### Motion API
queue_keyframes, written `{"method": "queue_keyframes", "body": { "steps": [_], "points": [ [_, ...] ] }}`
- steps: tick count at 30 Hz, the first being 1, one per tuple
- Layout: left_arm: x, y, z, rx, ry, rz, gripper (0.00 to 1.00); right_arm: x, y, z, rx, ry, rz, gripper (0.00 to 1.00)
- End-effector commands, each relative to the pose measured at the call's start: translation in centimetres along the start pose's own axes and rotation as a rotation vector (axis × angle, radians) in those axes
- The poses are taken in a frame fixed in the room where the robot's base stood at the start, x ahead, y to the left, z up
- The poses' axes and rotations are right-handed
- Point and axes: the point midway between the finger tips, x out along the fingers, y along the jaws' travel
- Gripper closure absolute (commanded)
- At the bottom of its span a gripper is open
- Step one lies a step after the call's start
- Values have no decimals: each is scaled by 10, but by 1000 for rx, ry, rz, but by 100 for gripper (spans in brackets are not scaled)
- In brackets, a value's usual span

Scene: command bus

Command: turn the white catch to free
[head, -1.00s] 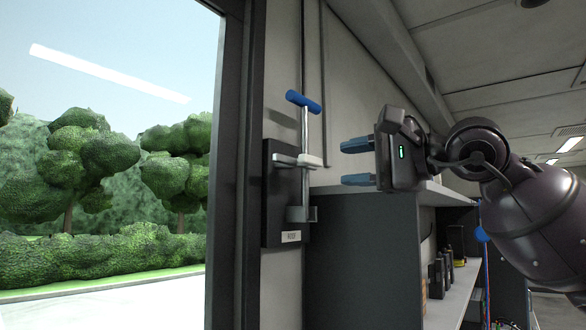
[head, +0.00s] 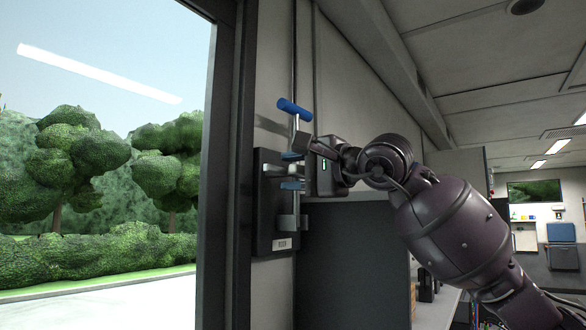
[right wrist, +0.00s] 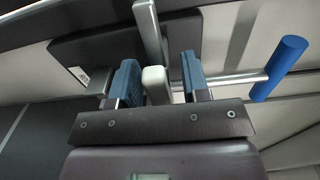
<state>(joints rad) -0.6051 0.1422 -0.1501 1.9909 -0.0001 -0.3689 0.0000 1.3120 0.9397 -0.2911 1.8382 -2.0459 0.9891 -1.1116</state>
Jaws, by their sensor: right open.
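The white catch (right wrist: 156,86) shows in the right wrist view between the two blue fingers of my right gripper, with a gap on each side. In the head view only a small part of the catch (head: 291,156) shows, the rest hidden by the gripper. My right gripper (head: 293,166) is open, its fingers one above the other on either side of the catch. A metal rod with a blue cross handle (head: 295,109) stands upright through the catch on a dark wall plate (head: 262,215). The handle (right wrist: 279,68) lies right of the fingers in the wrist view. My left gripper is out of view.
A labelled tag (head: 282,244) sits low on the plate. A grey cabinet (head: 350,260) stands just right of the plate, below my right arm. A dark window frame (head: 226,150) stands close on the left. The room opens out at the far right.

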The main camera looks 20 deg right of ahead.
Motion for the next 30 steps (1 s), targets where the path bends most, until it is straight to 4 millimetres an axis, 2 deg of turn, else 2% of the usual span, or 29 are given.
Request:
{"method": "queue_keyframes", "body": {
  "steps": [10,18,30],
  "points": [
    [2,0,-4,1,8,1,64,3,0,0,1,-1,1,59],
    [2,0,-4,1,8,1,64,3,0,0,1,-1,1,100],
    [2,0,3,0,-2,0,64,3,1,0,69,-1,1,100]
  ]
}}
